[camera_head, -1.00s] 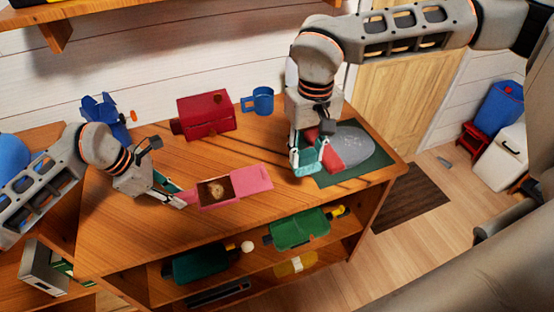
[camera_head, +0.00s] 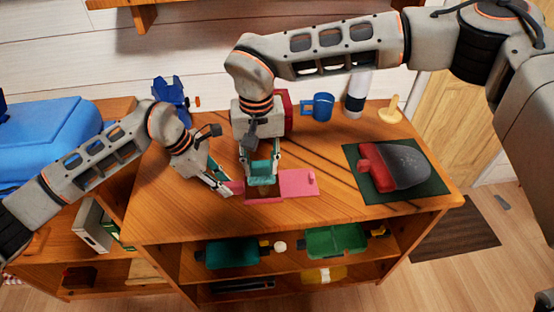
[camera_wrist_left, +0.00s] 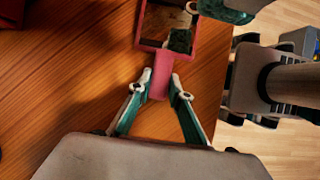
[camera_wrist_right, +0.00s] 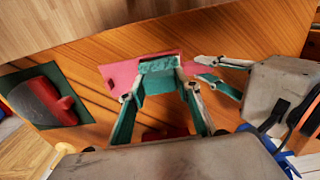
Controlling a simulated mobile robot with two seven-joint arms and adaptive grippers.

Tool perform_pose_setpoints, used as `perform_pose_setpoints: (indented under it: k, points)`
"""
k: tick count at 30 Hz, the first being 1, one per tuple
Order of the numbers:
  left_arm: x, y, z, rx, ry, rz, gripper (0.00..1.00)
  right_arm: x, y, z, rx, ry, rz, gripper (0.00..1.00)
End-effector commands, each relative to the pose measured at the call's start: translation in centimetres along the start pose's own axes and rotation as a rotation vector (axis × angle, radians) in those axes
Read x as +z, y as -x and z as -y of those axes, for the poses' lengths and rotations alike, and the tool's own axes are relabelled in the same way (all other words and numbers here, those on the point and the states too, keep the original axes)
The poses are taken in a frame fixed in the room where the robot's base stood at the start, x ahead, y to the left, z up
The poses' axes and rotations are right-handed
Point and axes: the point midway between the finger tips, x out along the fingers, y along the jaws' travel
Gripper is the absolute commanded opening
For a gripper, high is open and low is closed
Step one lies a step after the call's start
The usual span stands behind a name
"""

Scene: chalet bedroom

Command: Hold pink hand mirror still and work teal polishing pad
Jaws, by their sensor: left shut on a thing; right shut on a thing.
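The pink hand mirror (camera_head: 298,183) lies near the front of the wooden table top, its handle toward my left gripper. My left gripper (camera_wrist_left: 160,80) is shut on the handle (camera_wrist_left: 159,86); in the head view its tips (camera_head: 231,189) are at the mirror's left. My right gripper (camera_wrist_right: 157,84) is shut on the teal polishing pad (camera_wrist_right: 157,76). The pad (camera_head: 262,172) is over the mirror and hides part of its face. In the left wrist view the pad (camera_wrist_left: 226,10) looks apart from the glass, which shows a dark green patch, perhaps a reflection. Contact is unclear.
A red and grey tool (camera_head: 405,165) lies on a dark green mat (camera_head: 359,185) at the right. A blue mug (camera_head: 321,106), a bottle (camera_head: 355,95) and a wooden knob-like thing (camera_head: 391,112) stand behind. My right arm partly hides a red box (camera_head: 287,113).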

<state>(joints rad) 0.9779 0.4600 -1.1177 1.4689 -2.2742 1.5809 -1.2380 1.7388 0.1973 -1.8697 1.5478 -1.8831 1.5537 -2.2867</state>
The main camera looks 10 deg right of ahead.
Motion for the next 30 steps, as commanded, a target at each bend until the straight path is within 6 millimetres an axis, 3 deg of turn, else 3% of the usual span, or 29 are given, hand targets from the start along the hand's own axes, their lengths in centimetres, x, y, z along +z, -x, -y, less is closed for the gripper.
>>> perform_pose_setpoints:
  k: [26,30]
  points:
    - [-0.2,-0.1,0.0,0.0,0.002,-0.003,0.0,0.3,-7.8,-0.1,0.001,0.0,0.003,0.15]
    - [-0.2,-0.1,0.0,0.0,0.002,-0.003,0.0,-1.1,-8.1,-0.1,0.0,-0.002,-0.001,0.15]
